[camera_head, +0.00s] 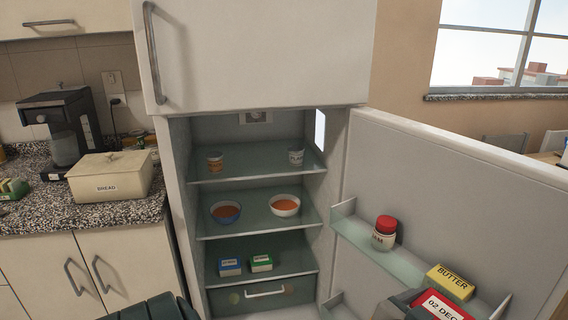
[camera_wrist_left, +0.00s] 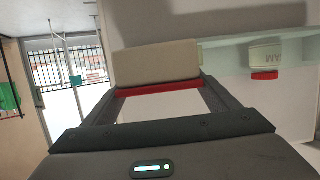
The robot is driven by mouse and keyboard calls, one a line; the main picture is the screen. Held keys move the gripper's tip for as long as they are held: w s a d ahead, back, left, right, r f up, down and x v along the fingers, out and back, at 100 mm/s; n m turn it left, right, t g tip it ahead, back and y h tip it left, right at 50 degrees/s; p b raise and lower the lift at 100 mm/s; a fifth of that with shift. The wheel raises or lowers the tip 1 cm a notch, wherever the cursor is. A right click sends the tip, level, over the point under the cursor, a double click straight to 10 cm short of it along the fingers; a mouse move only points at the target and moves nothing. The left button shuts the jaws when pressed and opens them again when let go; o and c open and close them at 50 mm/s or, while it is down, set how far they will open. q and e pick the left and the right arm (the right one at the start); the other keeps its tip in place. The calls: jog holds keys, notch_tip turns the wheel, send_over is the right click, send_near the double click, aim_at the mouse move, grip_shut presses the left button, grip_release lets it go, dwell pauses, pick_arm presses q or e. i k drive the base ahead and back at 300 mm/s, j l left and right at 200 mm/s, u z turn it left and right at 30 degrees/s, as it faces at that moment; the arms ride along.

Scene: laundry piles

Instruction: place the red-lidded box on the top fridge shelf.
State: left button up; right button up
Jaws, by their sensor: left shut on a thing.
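The red-lidded box (camera_head: 440,307) is at the lower right of the head view, in front of the open fridge door, with a white "02 DEC" label on its lid. My left gripper (camera_wrist_left: 158,97) is shut on this box, whose pale side (camera_wrist_left: 155,68) and red lid edge show between the fingers in the left wrist view. In the head view, the gripper is mostly cut off by the bottom edge. My right gripper is not in view.
The fridge door (camera_head: 430,170) stands open to the right. Its shelf bears a red-capped jar (camera_head: 384,234) and a yellow butter box (camera_head: 450,283). Two bowls stand on the middle shelf (camera_head: 255,229); two small boxes stand below. A counter (camera_head: 80,220) is at left.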

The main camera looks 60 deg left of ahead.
aim_at(257, 166)
jog(key=i+u, duration=0.15)
jog(key=u, duration=0.25)
jog(key=i+j+u, duration=0.1)
jog(key=u, duration=0.3)
jog(key=i+u, duration=0.2)
jog(key=u, duration=0.2)
jog(key=l, duration=0.05)
